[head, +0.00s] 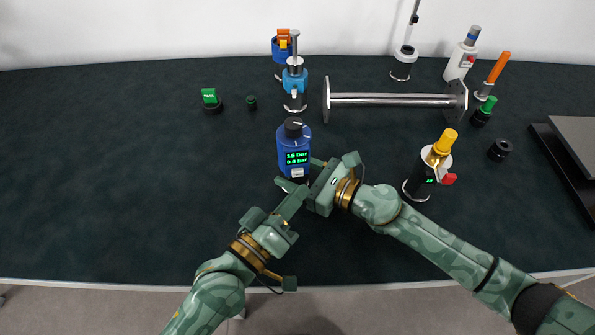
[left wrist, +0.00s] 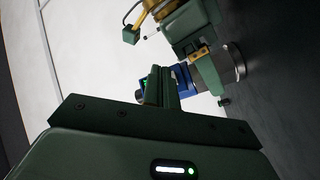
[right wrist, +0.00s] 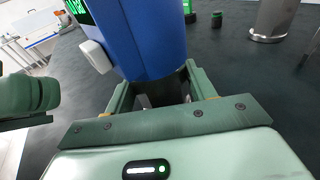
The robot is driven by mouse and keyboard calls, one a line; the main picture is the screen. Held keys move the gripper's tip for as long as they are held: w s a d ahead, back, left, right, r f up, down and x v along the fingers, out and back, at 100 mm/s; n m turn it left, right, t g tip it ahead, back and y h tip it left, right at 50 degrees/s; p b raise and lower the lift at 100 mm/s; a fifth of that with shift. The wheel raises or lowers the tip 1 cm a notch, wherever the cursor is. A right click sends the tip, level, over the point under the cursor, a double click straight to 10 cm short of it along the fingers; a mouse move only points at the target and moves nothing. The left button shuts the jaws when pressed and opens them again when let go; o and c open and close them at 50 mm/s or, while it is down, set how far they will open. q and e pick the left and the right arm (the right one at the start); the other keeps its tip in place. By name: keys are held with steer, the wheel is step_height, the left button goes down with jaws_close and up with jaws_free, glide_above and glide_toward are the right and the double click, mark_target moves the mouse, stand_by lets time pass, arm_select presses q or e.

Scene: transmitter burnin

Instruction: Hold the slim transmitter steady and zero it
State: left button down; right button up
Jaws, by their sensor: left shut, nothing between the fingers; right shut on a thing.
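The slim transmitter (head: 286,141) stands upright in the middle of the table. A small white button (head: 297,172) sits below the display and also shows in the right wrist view (right wrist: 96,56). My right gripper (head: 313,184) is shut on the dark lower part of the transmitter (right wrist: 150,35). My left gripper (head: 286,186) is shut and empty, its tips close to the front of the button. In the left wrist view its shut fingers (left wrist: 163,75) hide part of the blue body; contact cannot be told.
A black device with a yellow cap and red knob (head: 429,166) stands right of my right gripper. A metal bar with end flanges (head: 395,100) lies behind. Several fittings stand along the back. A green switch (head: 210,97) stands at left; the table's left side is clear.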

arm_select(q)
steer(key=shift+s+d, duration=0.15)
steer(key=shift+s, duration=0.9)
steer(key=shift+s+d, duration=0.1)
steer(key=shift+s, duration=0.95)
arm_select(e)
steer(key=o, duration=1.1)
